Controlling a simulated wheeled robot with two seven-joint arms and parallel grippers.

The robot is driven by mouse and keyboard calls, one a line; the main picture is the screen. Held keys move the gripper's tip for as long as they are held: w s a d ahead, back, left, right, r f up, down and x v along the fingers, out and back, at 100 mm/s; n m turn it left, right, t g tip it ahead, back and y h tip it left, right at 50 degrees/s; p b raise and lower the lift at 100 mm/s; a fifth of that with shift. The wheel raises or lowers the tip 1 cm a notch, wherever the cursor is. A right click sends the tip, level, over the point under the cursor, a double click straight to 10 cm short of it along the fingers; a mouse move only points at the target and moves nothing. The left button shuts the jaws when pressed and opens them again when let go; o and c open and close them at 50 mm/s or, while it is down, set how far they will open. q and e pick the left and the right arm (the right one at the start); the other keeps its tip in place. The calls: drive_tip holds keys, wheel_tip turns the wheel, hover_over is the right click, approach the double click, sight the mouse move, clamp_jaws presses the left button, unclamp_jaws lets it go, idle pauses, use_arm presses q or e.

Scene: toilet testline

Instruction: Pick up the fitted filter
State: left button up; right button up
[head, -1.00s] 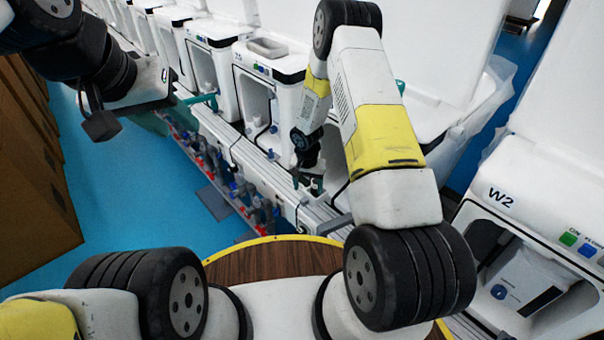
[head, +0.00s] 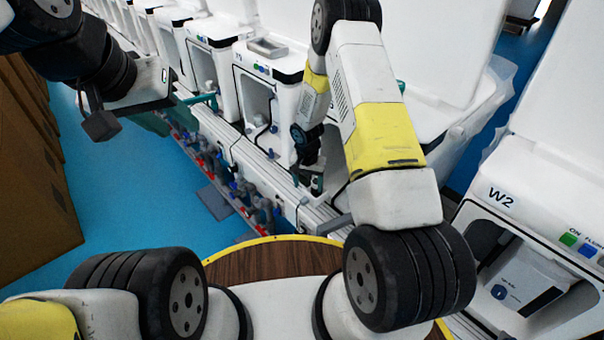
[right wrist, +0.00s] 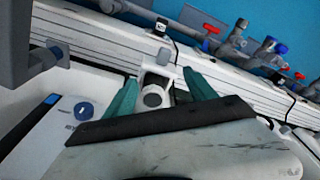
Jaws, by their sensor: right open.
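In the right wrist view, a small white and grey fitting with a round dark-grey end (right wrist: 153,96) sits at the edge of the white rail. It looks like the fitted filter, though I cannot be sure. My right gripper (right wrist: 160,93) is open, its two green fingers on either side of the fitting. I cannot tell whether they touch it. In the head view my right gripper (head: 308,183) is low beside a white toilet unit, and the filter is too small or hidden to make out. My left gripper (head: 207,99) is at the upper left, with green finger parts showing, away from the fitting.
A row of white toilet units (head: 270,95) stands along a rail (head: 235,150) with pipes and red and blue valves. Unit W2 (head: 500,195) is at the right. Brown boxes (head: 30,170) stand at the left. The blue floor (head: 130,190) between is clear.

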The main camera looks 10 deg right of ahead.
sight(308, 194)
wheel_tip(308, 194, down, 3)
drive_tip(key=shift+w+f, duration=0.1)
drive_tip(key=shift+w, duration=0.05)
clamp_jaws()
idle(1.4)
unclamp_jaws()
